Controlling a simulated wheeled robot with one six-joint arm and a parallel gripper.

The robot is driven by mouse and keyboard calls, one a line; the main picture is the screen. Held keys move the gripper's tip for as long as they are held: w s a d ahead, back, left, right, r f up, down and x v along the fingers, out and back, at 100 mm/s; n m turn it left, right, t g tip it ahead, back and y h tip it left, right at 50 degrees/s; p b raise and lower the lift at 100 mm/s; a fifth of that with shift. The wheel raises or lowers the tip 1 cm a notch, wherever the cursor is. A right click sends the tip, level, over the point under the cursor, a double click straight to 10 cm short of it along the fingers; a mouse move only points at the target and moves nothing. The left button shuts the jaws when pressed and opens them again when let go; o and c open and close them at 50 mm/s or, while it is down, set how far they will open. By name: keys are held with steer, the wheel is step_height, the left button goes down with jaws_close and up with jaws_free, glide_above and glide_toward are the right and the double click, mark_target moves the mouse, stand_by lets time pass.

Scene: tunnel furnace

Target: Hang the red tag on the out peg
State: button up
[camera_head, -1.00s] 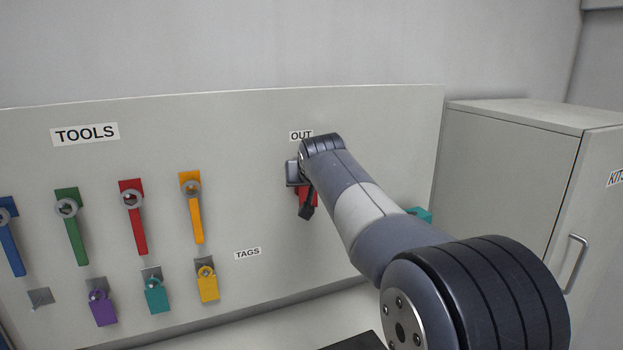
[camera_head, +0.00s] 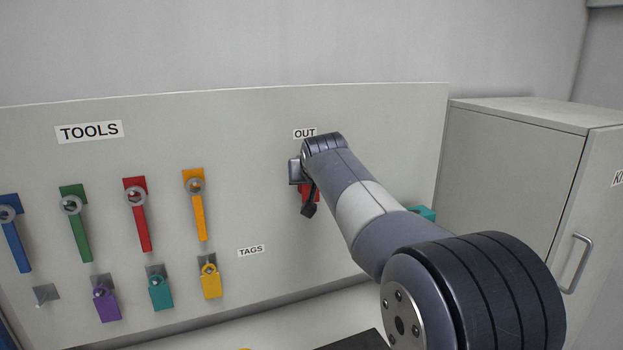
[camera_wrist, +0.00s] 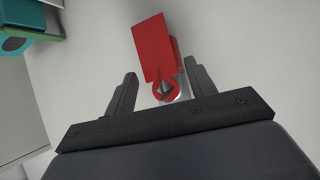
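The red tag (camera_wrist: 155,50) shows in the wrist view with its ring around the pointed tip of a metal peg. It also shows in the head view (camera_head: 311,195) below the OUT label (camera_head: 304,133), partly hidden by my arm. My gripper (camera_wrist: 160,85) is open at the ring end of the tag, one finger on each side. A gap shows between the left finger and the tag. The right finger is close to the tag's edge; whether it touches is hard to tell. The peg's base is mostly hidden.
Several coloured tools hang under the TOOLS label (camera_head: 89,132). Purple (camera_head: 107,305), teal (camera_head: 160,293) and yellow (camera_head: 210,282) tags hang below, beside a bare peg (camera_head: 46,295). A teal object (camera_head: 424,213) is behind my arm. A cabinet (camera_head: 510,190) stands right of the board.

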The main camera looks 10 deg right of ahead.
steer(key=shift+o, duration=1.3)
steer(key=shift+s, duration=0.1)
steer(key=b+v, duration=0.2)
steer(key=v, duration=0.8)
steer(key=shift+s+r+b, duration=0.2)
steer(key=shift+s+b, duration=0.05)
steer(key=shift+b, duration=0.15)
steer(key=shift+w, duration=0.15)
steer(key=p+x, duration=0.2)
steer(key=x, duration=0.6)
steer(key=shift+d+f, duration=0.25)
steer(key=shift+f, duration=0.15)
